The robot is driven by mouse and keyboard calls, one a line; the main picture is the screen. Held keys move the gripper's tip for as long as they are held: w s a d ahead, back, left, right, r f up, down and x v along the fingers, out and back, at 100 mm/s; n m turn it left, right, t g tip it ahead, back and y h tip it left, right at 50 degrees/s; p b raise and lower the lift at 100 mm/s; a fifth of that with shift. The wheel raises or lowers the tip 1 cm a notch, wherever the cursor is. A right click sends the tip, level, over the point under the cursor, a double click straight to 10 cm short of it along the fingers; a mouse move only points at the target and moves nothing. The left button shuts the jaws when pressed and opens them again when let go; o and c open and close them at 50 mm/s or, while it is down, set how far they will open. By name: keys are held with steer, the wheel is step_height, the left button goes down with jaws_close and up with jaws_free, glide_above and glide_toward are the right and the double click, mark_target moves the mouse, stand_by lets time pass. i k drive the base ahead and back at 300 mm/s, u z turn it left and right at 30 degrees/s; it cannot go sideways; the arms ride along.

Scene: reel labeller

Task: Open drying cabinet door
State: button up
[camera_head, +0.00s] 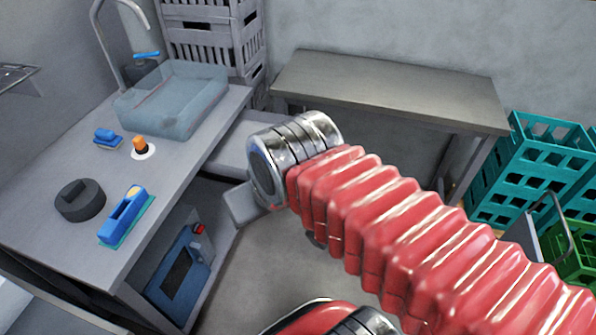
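A blue-fronted unit (180,270) with a dark panel stands in the open space under the left counter, at the lower left. It has a small red knob or button (198,229) at its upper right. I cannot tell for sure whether this is the drying cabinet, and no handle shows clearly. My red bellows arm reaches in from the lower right and ends in a shiny metal joint right of the unit. A grey block shows below that joint, partly hidden. My gripper's fingers do not show.
The left counter (60,220) holds a grey basin (172,100), a dark round object (80,200) and small blue tools (125,215). A bare table (390,90) stands at the back. Grey crates (215,40) and teal crates (530,165) stand behind and right.

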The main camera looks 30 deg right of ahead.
mark_target(175, 288)
steer(key=u, duration=0.05)
steer(key=k, duration=0.3)
steer(key=z, duration=0.65)
steer(key=i, duration=0.95)
steer(key=u, duration=1.3)
